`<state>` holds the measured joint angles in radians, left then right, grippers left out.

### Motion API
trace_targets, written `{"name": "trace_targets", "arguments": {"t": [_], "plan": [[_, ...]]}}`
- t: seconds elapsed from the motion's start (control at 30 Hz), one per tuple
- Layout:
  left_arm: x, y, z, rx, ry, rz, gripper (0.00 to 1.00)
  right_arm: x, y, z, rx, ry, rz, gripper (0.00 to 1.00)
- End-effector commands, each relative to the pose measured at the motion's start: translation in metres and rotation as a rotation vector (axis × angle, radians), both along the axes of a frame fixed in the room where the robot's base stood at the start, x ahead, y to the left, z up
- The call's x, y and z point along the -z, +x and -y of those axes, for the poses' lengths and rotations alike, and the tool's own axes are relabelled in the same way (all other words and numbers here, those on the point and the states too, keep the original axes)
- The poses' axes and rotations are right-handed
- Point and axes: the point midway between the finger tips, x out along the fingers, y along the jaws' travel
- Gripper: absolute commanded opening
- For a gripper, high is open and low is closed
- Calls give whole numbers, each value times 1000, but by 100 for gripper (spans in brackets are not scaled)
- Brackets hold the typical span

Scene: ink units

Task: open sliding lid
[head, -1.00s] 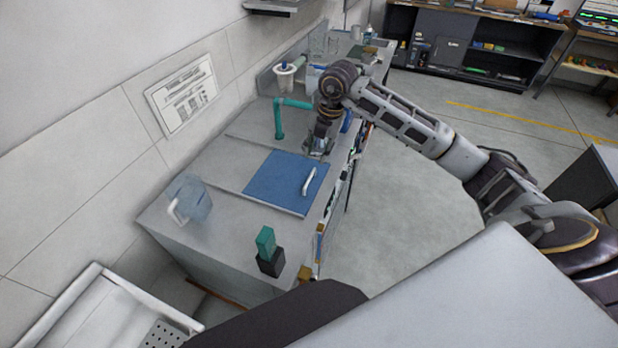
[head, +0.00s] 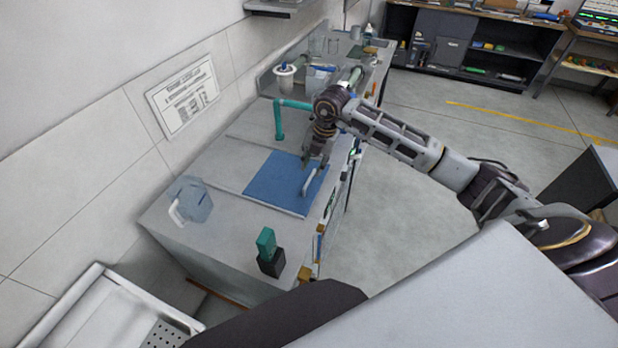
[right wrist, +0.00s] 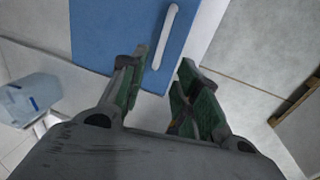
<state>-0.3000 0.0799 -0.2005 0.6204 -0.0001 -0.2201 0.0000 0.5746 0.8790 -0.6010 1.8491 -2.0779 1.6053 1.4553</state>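The sliding lid is a blue flat panel (head: 272,188) set in the grey counter top, with a white bar handle (head: 308,184) near its right edge. In the right wrist view the blue lid (right wrist: 100,35) fills the top, and its white handle (right wrist: 166,38) lies just beyond my fingertips. My right gripper (head: 313,165) is over the lid's far right part, close to the handle. In the right wrist view this gripper (right wrist: 165,70) is open, its two green-padded fingers apart with nothing between them. My left gripper is not in view.
A clear jug (head: 196,203) stands on the counter's near left. A teal block on a black block (head: 271,262) stands at the near right edge. A green pipe (head: 279,120) rises behind the lid. Open floor lies to the right.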

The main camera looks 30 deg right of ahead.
Motion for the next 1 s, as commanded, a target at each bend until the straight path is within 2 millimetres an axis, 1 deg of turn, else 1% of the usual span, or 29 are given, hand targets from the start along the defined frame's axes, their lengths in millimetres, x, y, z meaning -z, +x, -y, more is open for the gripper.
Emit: {"name": "trace_targets", "arguments": {"t": [0.4, 0.53, 0.73, 1.0], "plan": [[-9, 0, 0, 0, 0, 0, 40, 54, 7, -8, 0, 2, -3, 32], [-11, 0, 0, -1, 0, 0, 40, 67, 10, -10, -1, 2, -2, 32], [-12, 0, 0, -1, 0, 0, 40, 78, 12, -11, -1, 1, 1, 32], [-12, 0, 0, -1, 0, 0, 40, 81, 12, -11, -1, 1, 1, 32]]}}
